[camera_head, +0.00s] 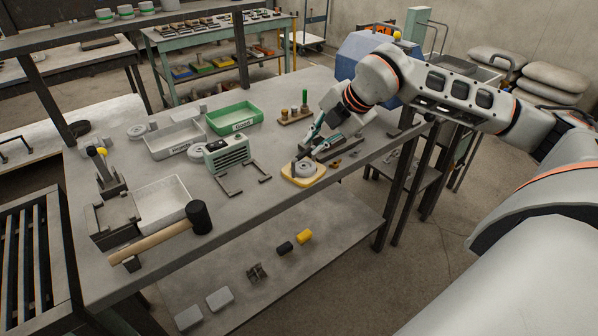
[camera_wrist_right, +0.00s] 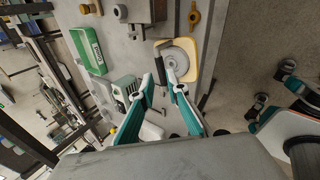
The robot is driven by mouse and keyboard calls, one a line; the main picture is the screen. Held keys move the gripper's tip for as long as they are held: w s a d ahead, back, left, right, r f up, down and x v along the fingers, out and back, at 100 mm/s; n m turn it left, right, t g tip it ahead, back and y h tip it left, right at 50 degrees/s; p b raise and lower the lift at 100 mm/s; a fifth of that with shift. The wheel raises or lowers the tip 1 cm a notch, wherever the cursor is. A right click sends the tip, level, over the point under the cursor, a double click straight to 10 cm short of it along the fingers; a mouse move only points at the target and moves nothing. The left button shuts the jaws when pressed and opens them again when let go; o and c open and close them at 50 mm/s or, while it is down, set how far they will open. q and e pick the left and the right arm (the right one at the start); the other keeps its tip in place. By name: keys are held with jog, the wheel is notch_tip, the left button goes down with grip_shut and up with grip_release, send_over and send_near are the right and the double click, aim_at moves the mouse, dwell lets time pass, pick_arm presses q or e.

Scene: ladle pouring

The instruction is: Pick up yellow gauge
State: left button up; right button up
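A square yellow base (camera_head: 318,179) carrying a round grey piece (camera_head: 305,169) sits near the table's front edge; it is the nearest match I see for a yellow gauge. In the right wrist view, the yellow base (camera_wrist_right: 190,73) and grey disc (camera_wrist_right: 180,58) lie just beyond my fingertips. My right gripper (camera_head: 310,149) points down just above and behind the disc, its teal fingers apart and nothing clearly between them. In the right wrist view, the gripper (camera_wrist_right: 167,76) has a narrow gap at its tips, close to the disc's edge.
A green tray (camera_head: 235,119), a grey tray (camera_head: 174,141) and a green-grey device (camera_head: 227,153) are left of the gripper. A mallet (camera_head: 199,217) lies at front left. A yellow-and-black item (camera_head: 304,237) is on the lower shelf.

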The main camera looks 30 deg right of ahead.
aim_at(305, 153)
jog(key=shift+x, duration=0.85)
jog(key=x, duration=0.5)
jog(key=shift+s+a, duration=0.15)
grip_shut()
